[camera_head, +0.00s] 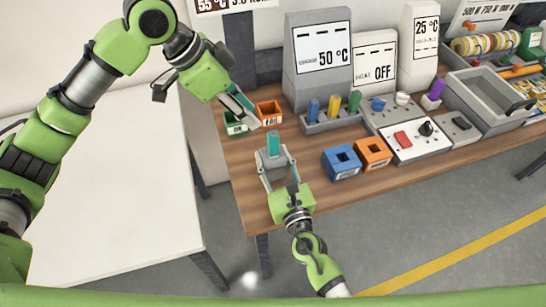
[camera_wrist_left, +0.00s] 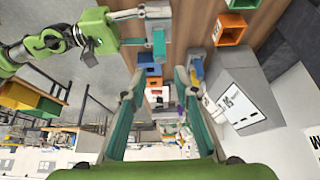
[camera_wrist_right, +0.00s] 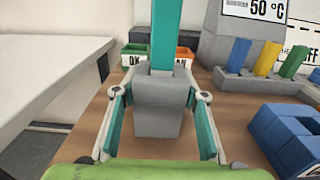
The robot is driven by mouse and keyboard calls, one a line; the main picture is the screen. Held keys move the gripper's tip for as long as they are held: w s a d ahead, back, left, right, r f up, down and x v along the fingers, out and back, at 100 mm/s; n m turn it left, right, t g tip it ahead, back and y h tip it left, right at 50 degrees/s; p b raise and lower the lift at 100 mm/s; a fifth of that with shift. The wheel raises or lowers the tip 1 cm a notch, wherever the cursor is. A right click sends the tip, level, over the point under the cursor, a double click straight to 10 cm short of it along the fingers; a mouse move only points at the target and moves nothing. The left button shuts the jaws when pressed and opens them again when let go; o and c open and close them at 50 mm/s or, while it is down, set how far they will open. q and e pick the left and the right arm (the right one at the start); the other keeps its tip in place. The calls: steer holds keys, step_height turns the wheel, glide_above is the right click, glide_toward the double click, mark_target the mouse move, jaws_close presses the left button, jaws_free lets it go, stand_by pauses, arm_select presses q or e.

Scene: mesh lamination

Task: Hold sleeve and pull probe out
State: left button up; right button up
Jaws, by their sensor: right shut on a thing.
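A grey block (camera_head: 270,159), apparently the sleeve, stands upright near the table's front left corner. A teal bar (camera_head: 273,143), apparently the probe, sticks up out of its top; the part inside is hidden. My right gripper (camera_head: 277,167) is shut on the grey block, with one finger on each side. In the right wrist view the block (camera_wrist_right: 160,118) sits between the fingers and the teal bar (camera_wrist_right: 165,35) rises above it. My left gripper (camera_head: 248,108) is open and empty, up and left of the bar. The left wrist view shows clear space between its fingers (camera_wrist_left: 158,78).
A green bin (camera_head: 236,127) and an orange bin (camera_head: 269,114) stand behind the block. Blue (camera_head: 341,162) and orange (camera_head: 374,153) square holders stand to the right. A white table (camera_head: 120,190) is at left.

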stand_by(0.3)
arm_select(q)
steer(key=shift+o, duration=1.3)
steer(key=g+y, duration=0.2)
steer(key=y, duration=0.1)
glide_above(273, 133)
steer(key=shift+s+a+r, duration=0.25)
steer(key=shift+a, duration=0.05)
steer(key=shift+w+d+r+y, duration=0.1)
steer(key=shift+d+r+y, duration=0.15)
steer(key=shift+y, duration=0.45)
arm_select(e)
steer(key=shift+f, duration=0.1)
arm_select(q)
steer(key=shift+y, duration=0.6)
step_height(273, 133, down, 11)
steer(key=shift+w+f, duration=0.1)
steer(key=shift+f, duration=0.1)
